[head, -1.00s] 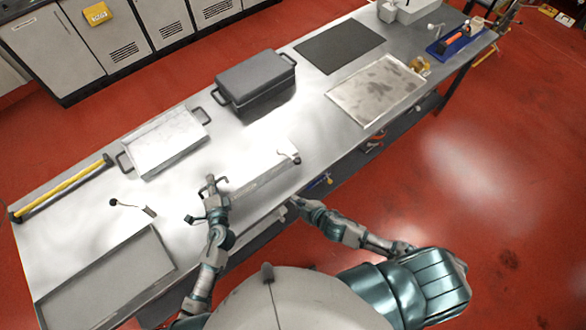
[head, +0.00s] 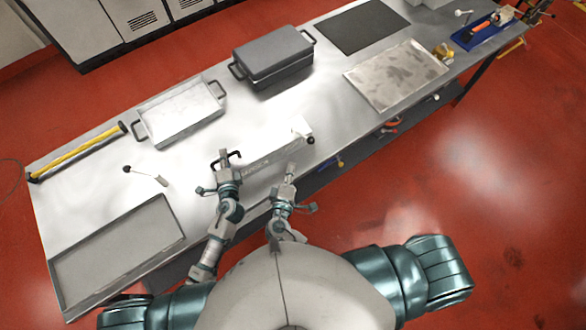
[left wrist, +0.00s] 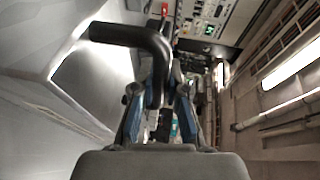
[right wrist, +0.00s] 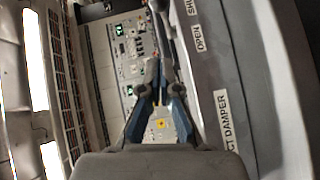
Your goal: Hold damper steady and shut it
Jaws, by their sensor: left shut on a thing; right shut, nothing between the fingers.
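The damper (head: 272,143) is a long, pale metal box on the steel bench. Its labelled face fills the right of the right wrist view (right wrist: 235,95), with "OPEN", part of "SHUT" and "CT DAMPER" readable. A black bent handle (head: 235,154) is at its left end. My left gripper (head: 224,158) is shut on this handle, whose dark bar (left wrist: 130,35) runs between the fingers in the left wrist view. A dark knob (head: 311,140) is at the damper's right end. My right gripper (head: 291,168) is shut and empty in front of the damper, below and left of the knob.
A shallow tray (head: 178,222) lies at the bench's near left. A pale open pan (head: 222,92) and a dark lidded box (head: 240,72) stand behind. A yellow-striped bar (head: 80,152) and a small dark-tipped item (head: 145,174) lie left. Bare bench (head: 345,110) shows right of the damper.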

